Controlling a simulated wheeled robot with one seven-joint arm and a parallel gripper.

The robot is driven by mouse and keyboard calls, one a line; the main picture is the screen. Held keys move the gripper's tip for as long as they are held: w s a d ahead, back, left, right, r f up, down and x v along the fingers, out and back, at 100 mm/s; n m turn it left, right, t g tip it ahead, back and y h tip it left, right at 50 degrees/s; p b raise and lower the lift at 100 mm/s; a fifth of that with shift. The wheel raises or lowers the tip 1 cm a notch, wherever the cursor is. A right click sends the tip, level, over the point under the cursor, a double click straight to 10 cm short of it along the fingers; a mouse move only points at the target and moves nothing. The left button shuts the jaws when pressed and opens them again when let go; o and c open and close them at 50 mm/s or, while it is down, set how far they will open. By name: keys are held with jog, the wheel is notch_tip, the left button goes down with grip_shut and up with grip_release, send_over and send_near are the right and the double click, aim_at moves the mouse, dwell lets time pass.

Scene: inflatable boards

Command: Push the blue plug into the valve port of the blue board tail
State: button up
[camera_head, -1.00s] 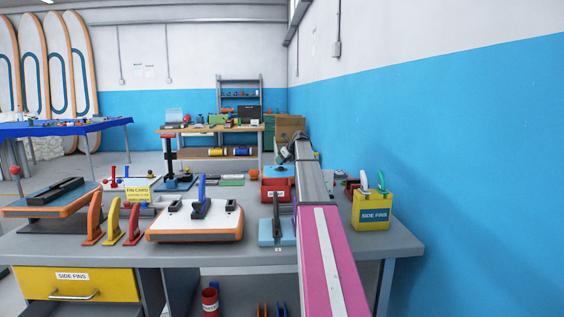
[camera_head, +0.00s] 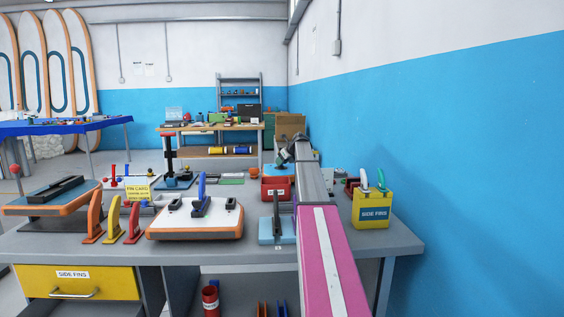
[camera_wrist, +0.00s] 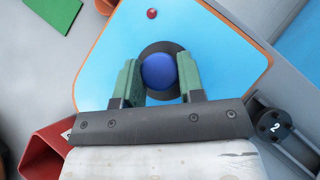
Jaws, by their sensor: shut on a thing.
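In the wrist view the blue plug (camera_wrist: 159,71) sits between the two green fingers of my gripper (camera_wrist: 160,82), which is shut on it. The plug is over the dark round valve port (camera_wrist: 150,49) on the light blue board tail (camera_wrist: 115,45) with its orange edge. Seen from above, I cannot tell how deep the plug sits in the port. In the head view the blue board tail (camera_head: 277,169) shows small behind the red bin, and my arm partly covers that area. The plug cannot be made out there.
A red bin (camera_head: 276,188) stands just in front of the board tail; its corner shows in the wrist view (camera_wrist: 42,150). A black knob marked 2 (camera_wrist: 272,124) is at the right. A yellow side fins box (camera_head: 373,210) stands right of my arm.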

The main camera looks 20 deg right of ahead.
jog(key=shift+f, duration=0.5)
jog(key=o, duration=1)
jog(key=v, duration=1)
jog(key=shift+s+d+r, duration=0.1)
jog(key=shift+s+r, duration=0.15)
jog(key=shift+s, duration=0.05)
